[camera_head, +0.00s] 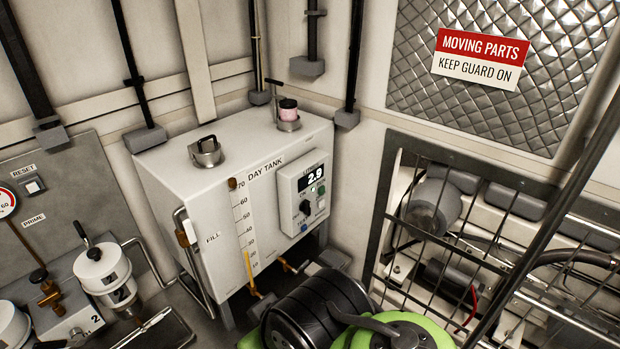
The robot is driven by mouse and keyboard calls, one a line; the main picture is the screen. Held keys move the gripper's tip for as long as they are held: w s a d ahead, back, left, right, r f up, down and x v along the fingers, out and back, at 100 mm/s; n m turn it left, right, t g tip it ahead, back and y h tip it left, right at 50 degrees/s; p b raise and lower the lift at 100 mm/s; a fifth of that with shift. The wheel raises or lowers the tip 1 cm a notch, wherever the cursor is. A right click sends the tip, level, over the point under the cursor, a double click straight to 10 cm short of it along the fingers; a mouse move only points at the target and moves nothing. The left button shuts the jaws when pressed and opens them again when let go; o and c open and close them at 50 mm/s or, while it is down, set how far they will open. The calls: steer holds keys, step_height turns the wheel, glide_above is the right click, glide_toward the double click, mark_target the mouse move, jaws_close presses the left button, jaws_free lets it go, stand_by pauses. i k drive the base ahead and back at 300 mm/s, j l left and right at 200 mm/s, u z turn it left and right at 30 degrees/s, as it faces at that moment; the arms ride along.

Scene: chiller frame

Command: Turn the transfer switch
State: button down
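A small light-grey control panel (303,199) sits on the front of the white day tank (214,187), at its right side. It has a lit display (315,177) reading about 2.9. Below the display is a black rotary knob (305,207) with small markings around it, too small to read; it looks like the transfer switch. Black and green links of my arm show at the bottom centre, in front of and below the tank. My gripper's fingertips cannot be made out.
A wire guard (450,240) covers machinery at the right. A sign (479,59) reads "MOVING PARTS KEEP GUARD ON". White filter canisters (104,272) and pipes stand at lower left. Two fittings, including a metal cap (206,151), rise from the tank top. Open space lies before the panel.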

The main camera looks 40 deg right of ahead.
mark_target(305, 207)
steer(key=z, duration=1.25)
steer(key=i+l+u, duration=0.15)
steer(key=u, duration=0.3)
steer(key=i+l+u, duration=0.1)
steer(key=u, duration=0.35)
steer(key=l+u, duration=0.25)
steer(key=u, duration=0.2)
steer(key=i, duration=0.05)
